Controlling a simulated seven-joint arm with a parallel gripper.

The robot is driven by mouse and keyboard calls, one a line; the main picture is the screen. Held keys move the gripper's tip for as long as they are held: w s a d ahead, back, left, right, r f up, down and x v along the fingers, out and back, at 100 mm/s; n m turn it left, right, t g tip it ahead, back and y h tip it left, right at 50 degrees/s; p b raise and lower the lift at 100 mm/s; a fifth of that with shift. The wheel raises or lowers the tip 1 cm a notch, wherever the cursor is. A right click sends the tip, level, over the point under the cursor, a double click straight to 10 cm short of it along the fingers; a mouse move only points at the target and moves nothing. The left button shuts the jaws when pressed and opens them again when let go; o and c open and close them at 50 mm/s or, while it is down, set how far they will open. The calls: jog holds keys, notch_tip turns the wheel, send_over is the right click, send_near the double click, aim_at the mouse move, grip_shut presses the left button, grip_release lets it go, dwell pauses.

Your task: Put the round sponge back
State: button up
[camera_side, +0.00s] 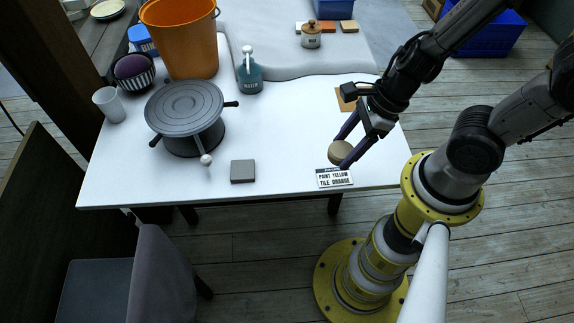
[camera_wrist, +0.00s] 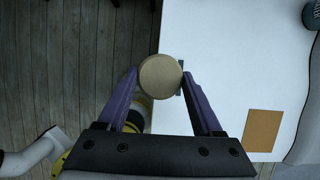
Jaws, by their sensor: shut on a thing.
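The round tan sponge (camera_side: 338,153) is between the fingers of my gripper (camera_side: 352,146), near the right front of the white table (camera_side: 280,150). In the wrist view the round sponge (camera_wrist: 160,77) sits between the two purple fingertips of my gripper (camera_wrist: 161,76), which are shut on it. It appears raised above the table's edge, just behind a small sign (camera_side: 334,178) with printed words. The exact height of the sponge cannot be told.
A flat orange-brown square (camera_side: 347,100) lies near the table's right edge. A grey block (camera_side: 243,171) lies at the front. A grey lidded pot (camera_side: 186,115), an orange bucket (camera_side: 182,35), a teal pump bottle (camera_side: 249,72) and a white cup (camera_side: 108,103) stand left. The table's middle is clear.

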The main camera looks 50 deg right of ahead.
jog(key=w+a+f, duration=0.3)
jog(key=w, duration=0.3)
send_near(282, 174)
jog(key=shift+w+a+f, duration=0.35)
jog(key=shift+a+f, duration=0.3)
jog(key=shift+a, duration=0.1)
jog(key=shift+w+a+f, duration=0.2)
jog(key=shift+w+f, duration=0.35)
jog(key=shift+f, duration=1.55)
jog(key=shift+f, duration=0.1)
jog(key=o, duration=1.3)
